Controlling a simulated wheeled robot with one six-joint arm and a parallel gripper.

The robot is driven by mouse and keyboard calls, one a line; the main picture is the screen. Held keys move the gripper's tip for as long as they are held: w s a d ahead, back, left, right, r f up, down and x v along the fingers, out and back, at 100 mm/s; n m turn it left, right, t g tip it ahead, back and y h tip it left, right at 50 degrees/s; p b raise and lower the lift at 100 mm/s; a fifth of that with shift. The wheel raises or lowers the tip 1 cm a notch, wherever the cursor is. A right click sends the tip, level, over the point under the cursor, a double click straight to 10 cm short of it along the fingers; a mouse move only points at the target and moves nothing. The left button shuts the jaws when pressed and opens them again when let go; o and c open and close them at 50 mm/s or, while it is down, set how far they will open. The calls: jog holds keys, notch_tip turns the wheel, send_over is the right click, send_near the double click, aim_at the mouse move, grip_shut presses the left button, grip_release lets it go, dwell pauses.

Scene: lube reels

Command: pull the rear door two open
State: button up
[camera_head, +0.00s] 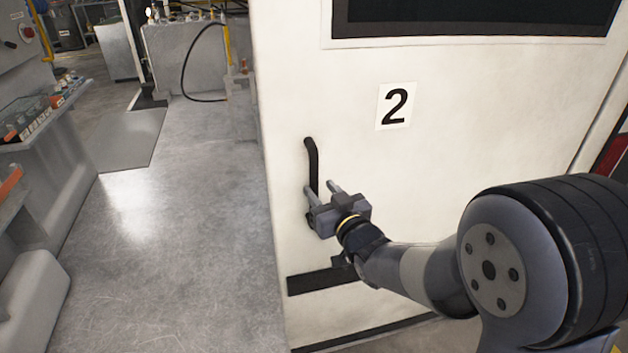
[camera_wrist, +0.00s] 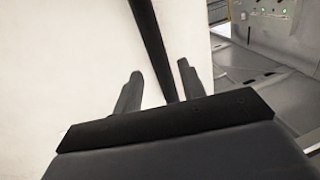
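The white door (camera_head: 440,150) carries a black "2" on a white label (camera_head: 395,106) and a dark window above it. A black vertical bar handle (camera_head: 312,160) is near the door's left edge. My gripper (camera_head: 320,190) is at the handle's lower half, with its fingers pointing at the door. In the wrist view, the handle (camera_wrist: 152,45) runs down between my two spread fingers (camera_wrist: 160,88). A gap shows between the handle and the left finger; the right finger is closer to it.
Open grey floor (camera_head: 180,220) lies left of the door. A grey workbench (camera_head: 50,150) with small parts stands at the far left. A grey machine (camera_head: 185,55) with a black hose is at the back. A dark slot (camera_head: 318,280) is below the handle.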

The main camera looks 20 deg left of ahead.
aim_at(316, 185)
jog(key=shift+x, duration=2.1)
grip_shut()
